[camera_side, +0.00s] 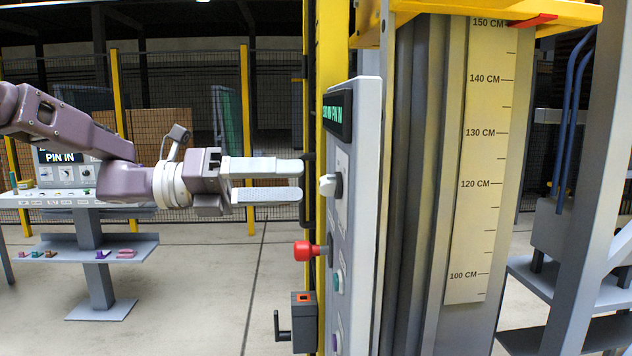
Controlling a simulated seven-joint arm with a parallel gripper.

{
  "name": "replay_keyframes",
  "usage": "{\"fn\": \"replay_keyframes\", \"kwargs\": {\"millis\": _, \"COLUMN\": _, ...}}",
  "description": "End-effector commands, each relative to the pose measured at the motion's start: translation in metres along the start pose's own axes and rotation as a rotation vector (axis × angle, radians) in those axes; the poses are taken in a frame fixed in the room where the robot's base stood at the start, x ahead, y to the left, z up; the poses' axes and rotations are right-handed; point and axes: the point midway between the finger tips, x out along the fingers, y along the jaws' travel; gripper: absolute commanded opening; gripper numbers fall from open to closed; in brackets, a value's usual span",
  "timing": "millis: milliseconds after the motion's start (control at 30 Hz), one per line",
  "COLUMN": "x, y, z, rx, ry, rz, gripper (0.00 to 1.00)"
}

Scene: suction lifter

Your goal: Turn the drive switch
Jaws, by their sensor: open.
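The control panel (366,220) is a light grey upright box on the yellow column, seen nearly edge-on. A white knob (328,185) sticks out of its face below a green-lit display (337,116); it looks like a rotary switch, but its label cannot be read. My gripper (302,181) points right at about the knob's height. Its two flat grey fingers are open, one above the other, with nothing between them. The fingertips are just left of the knob and look apart from it; the depth between them is hard to judge.
Lower are a green button (338,281) and a grey box with a crank (297,322). A height scale (483,160) stands right. A console stand (90,240) is behind at left. Free space lies left of the panel.

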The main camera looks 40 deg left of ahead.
Motion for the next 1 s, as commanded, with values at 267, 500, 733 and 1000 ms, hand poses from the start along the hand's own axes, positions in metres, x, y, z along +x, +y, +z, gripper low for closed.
{"fn": "replay_keyframes", "kwargs": {"millis": 267, "x": 0.045, "y": -0.001, "z": 0.0, "rx": -0.002, "ry": 0.0, "rz": -0.001, "gripper": 0.56}}
{"fn": "replay_keyframes", "kwargs": {"millis": 500, "x": 0.048, "y": -0.001, "z": 0.0, "rx": -0.003, "ry": -0.003, "rz": 0.001, "gripper": 0.56}}
{"fn": "replay_keyframes", "kwargs": {"millis": 733, "x": 0.048, "y": -0.001, "z": 0.0, "rx": -0.004, "ry": -0.003, "rz": 0.001, "gripper": 0.19}}
{"fn": "replay_keyframes", "kwargs": {"millis": 1000, "x": 0.048, "y": -0.001, "z": 0.0, "rx": -0.011, "ry": -0.003, "rz": 0.001, "gripper": 0.0}}
